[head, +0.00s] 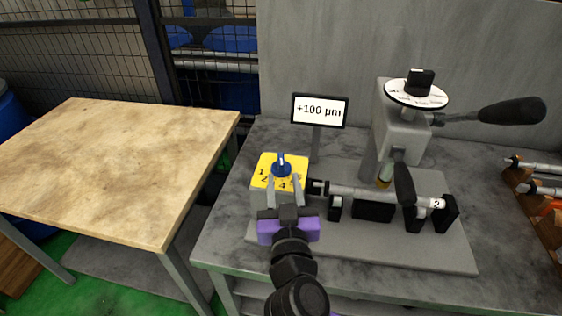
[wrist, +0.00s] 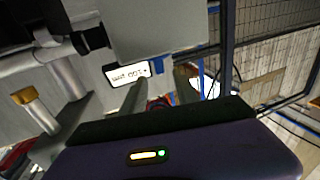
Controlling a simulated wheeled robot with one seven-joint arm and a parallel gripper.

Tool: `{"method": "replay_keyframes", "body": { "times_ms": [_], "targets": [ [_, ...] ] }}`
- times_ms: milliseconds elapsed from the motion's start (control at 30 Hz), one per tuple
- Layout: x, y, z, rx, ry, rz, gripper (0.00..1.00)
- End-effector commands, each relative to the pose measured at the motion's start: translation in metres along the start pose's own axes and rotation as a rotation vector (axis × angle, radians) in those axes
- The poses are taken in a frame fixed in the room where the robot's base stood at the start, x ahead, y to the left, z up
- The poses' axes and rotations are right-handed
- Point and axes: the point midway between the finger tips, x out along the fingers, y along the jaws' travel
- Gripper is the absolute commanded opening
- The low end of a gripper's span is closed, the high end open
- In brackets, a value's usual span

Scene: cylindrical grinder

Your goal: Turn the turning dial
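A blue dial (head: 281,161) sits on the yellow numbered top (head: 262,176) of a small grey box, on the left of the machine's base. Its pointer faces away from my arm, and some numbers are covered by my gripper. My gripper (head: 284,181) is over the near side of the yellow top, with its two fingers spread apart, one to each side of the dial. I cannot tell whether the fingers touch it.
A small display (head: 319,110) behind the box reads +100 µm. A shaft (head: 370,192) lies on black supports to the right. A grey column carries a white disc dial (head: 416,94) and black-handled levers (head: 510,111). A wooden table (head: 110,165) at left is bare.

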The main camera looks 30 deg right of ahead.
Motion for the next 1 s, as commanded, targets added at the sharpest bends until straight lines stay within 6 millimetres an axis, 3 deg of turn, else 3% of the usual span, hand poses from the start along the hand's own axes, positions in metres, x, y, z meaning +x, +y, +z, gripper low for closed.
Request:
{"method": "replay_keyframes", "body": {
  "times_ms": [600,967,1000],
  "targets": [
    [0.072,0.0,0.0,0.014,-0.003,-0.001,0.36],
    [0.077,0.0,0.001,0.014,-0.002,-0.003,0.36],
    [0.077,-0.001,0.001,0.014,-0.002,-0.003,0.28]
  ]
}}
